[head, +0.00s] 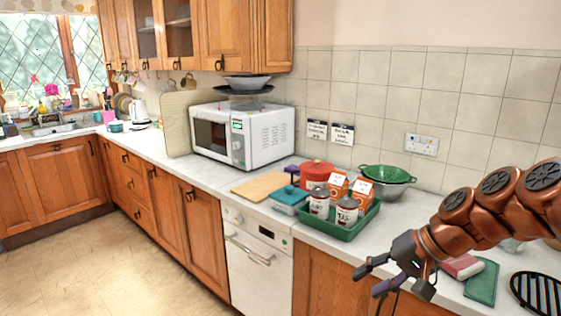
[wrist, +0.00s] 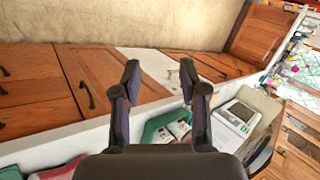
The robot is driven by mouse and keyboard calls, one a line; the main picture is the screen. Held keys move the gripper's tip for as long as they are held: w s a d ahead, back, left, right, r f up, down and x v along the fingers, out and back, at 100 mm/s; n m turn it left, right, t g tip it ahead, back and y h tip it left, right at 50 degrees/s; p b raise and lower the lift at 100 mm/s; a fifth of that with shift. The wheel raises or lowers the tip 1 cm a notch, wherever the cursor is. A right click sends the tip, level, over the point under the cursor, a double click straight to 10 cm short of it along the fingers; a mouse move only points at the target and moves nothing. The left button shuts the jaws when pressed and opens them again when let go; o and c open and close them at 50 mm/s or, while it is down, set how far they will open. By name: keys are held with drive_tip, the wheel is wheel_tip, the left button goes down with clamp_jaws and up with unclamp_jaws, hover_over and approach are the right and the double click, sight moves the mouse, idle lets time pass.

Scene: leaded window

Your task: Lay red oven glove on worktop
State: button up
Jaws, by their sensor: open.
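A red item with a pale edge (head: 462,267), which looks like the red oven glove, lies on the worktop (head: 210,176) at the right, partly hidden behind my arm. A reddish patch (wrist: 62,170), likely the same item, shows at the lower left of the wrist view. My gripper (head: 372,279) is open and hangs near the worktop's front edge, to the left of the red item and apart from it. Nothing is between its fingers in the wrist view (wrist: 160,68).
A green cloth (head: 482,283) and black rack (head: 537,292) lie at the far right. A green tray (head: 345,236) with canisters and cartons, a red pot (head: 317,173), a green colander (head: 387,174), a wooden board (head: 262,186) and a microwave (head: 243,136) stand further left.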

drive_tip(key=s+a+f+n+g+h, duration=0.1)
drive_tip(key=s+a+f+g+h, duration=0.1)
drive_tip(key=s, duration=0.4)
drive_tip(key=s+a+f+n+g+h, duration=0.1)
drive_tip(key=s+a+f+n, duration=0.15)
drive_tip(key=s, duration=0.35)
drive_tip(key=s+d+f+g+h, duration=0.1)
drive_tip(key=s+d+f+h, duration=0.1)
drive_tip(key=s, duration=0.4)
drive_tip(key=s+d+f+h+p, duration=0.1)
drive_tip(key=s+d+f+h, duration=0.1)
drive_tip(key=s, duration=0.5)
drive_tip(key=shift+s+d+f+g, duration=0.15)
drive_tip(key=shift+d+f+g, duration=0.15)
drive_tip(key=shift+d+g, duration=0.1)
